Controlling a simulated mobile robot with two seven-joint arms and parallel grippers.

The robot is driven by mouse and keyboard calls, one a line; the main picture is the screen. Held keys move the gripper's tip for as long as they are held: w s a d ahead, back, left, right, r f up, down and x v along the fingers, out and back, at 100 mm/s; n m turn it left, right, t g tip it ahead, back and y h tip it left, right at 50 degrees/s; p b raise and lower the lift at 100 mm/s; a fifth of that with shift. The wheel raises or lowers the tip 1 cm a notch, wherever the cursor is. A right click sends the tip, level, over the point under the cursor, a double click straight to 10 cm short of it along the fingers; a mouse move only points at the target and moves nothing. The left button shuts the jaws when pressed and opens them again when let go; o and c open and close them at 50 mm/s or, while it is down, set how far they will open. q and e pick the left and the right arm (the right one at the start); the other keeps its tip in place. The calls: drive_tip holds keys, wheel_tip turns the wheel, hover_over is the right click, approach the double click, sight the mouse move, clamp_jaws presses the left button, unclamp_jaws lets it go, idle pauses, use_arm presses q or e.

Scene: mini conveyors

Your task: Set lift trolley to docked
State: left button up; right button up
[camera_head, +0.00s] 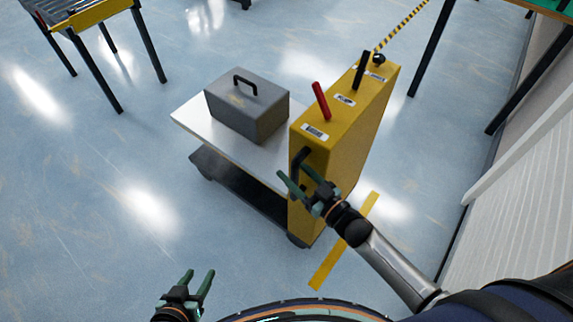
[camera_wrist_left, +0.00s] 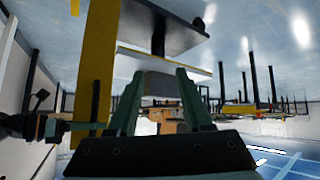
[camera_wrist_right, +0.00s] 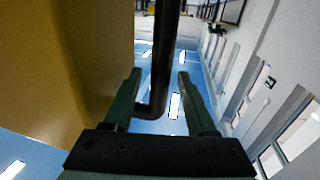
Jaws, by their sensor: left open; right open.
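The lift trolley has a tall yellow housing (camera_head: 345,135) and a low silver platform (camera_head: 190,117). On the housing top are a red lever (camera_head: 321,101), a black lever (camera_head: 361,70) and a black knob (camera_head: 378,59), with labels. A black bar handle (camera_head: 300,157) is on its near face. My right gripper (camera_head: 293,170) is open at this handle. In the right wrist view the handle (camera_wrist_right: 164,60) shows between the open fingers (camera_wrist_right: 158,75); contact is not clear. My left gripper (camera_head: 199,272) is open and empty, low over the floor, left of the trolley.
A grey toolbox (camera_head: 245,105) sits on the platform. A yellow floor stripe (camera_head: 328,268) lies right of the trolley, partly behind my right arm. A yellow-black striped bar (camera_head: 402,27) is behind it. A conveyor (camera_head: 93,14) stands at the upper left. The floor left is clear.

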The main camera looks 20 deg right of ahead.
drive_tip(key=shift+x, duration=1.55)
clamp_jaws()
